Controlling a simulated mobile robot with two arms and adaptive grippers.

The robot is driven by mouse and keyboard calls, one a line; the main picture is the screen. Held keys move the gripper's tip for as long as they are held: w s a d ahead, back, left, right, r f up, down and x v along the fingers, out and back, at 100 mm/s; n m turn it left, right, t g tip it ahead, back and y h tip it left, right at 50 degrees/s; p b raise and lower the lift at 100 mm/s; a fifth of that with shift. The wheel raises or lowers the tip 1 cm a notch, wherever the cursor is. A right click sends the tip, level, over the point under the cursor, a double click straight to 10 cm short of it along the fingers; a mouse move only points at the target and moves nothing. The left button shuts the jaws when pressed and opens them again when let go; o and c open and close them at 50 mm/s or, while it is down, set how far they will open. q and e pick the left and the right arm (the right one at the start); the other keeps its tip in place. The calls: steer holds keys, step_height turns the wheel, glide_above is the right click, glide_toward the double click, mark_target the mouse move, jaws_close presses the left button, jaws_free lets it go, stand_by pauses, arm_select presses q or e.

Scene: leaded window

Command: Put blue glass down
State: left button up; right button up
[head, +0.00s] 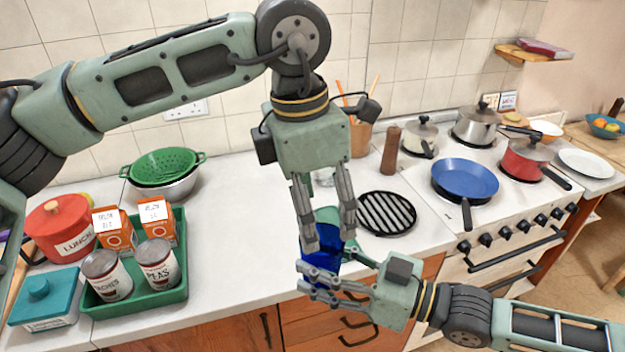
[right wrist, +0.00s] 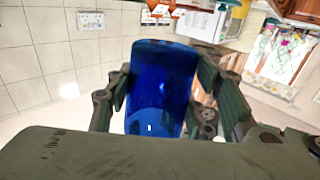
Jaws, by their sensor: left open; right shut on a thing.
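The blue glass (head: 327,258) is held in my right gripper (head: 325,283), near the front edge of the white counter (head: 240,225). In the right wrist view the blue glass (right wrist: 160,85) stands between the two fingers, which press on its sides. My left gripper (head: 329,235) is open and points down from above. Its fingers come down right at the glass and partly cover it; I cannot tell whether they touch it. The glass's base is partly hidden by the right fingers, so I cannot tell whether it rests on the counter.
A green tray (head: 140,305) with cans and orange cartons stands on the left. A black round trivet (head: 386,213) lies right of the glass. The stove holds a blue frying pan (head: 465,180) and several pots. The counter between tray and left gripper is clear.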

mark_target(320, 232)
arm_select(q)
steer(key=shift+w+d+f, duration=0.1)
steer(key=shift+d+f, duration=0.05)
steer(key=shift+f, duration=1.2)
steer(key=shift+d+f, duration=0.15)
steer(key=shift+f, duration=1.2)
arm_select(e)
steer(key=shift+r, duration=0.1)
arm_select(q)
steer(key=shift+c, duration=0.4)
steer(key=c, duration=1.1)
steer(key=shift+c, duration=0.9)
arm_select(e)
steer(key=o, duration=1.5)
steer(key=shift+o, duration=0.2)
steer(key=shift+d, duration=0.1)
